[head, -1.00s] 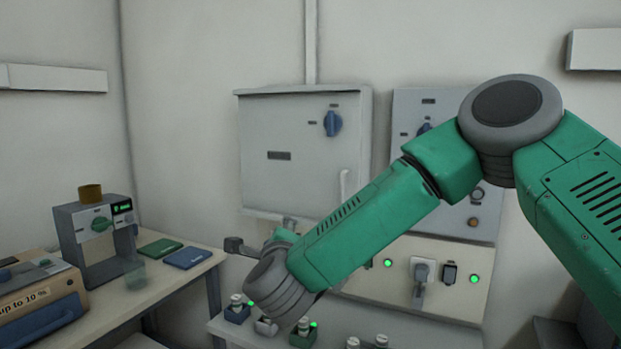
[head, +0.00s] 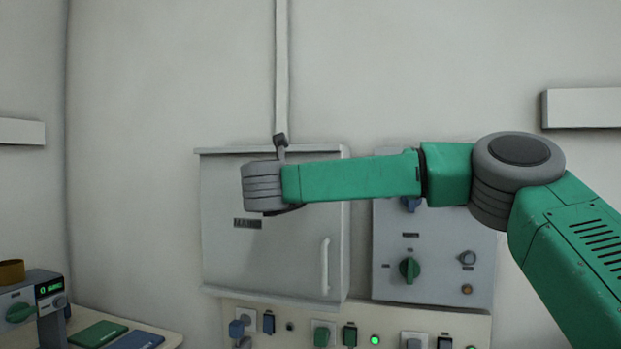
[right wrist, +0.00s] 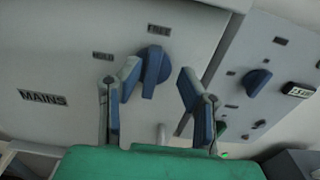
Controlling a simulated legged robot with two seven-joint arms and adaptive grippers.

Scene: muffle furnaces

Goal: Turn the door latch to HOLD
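The door latch is a blue knob (right wrist: 153,68) on a grey cabinet door (right wrist: 60,55) in the right wrist view. Its grip bar stands nearly upright, pointing at the label FREE (right wrist: 158,30). The label at its left (right wrist: 103,55) is blurred and seems to read HOLD. My right gripper (right wrist: 159,76) is open, with one finger to each side of the knob in the picture. The left finger looks nearer to it; I cannot tell whether it touches. In the head view my right arm hides the knob in front of the cabinet (head: 222,258). My left gripper is out of view.
A second panel (head: 438,270) with a green knob (head: 409,269) is right of the cabinet. The cabinet door has a white vertical handle (head: 325,265). A socket strip (head: 270,345) runs below. A bench (head: 170,341) with a small device (head: 35,305) is at the lower left.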

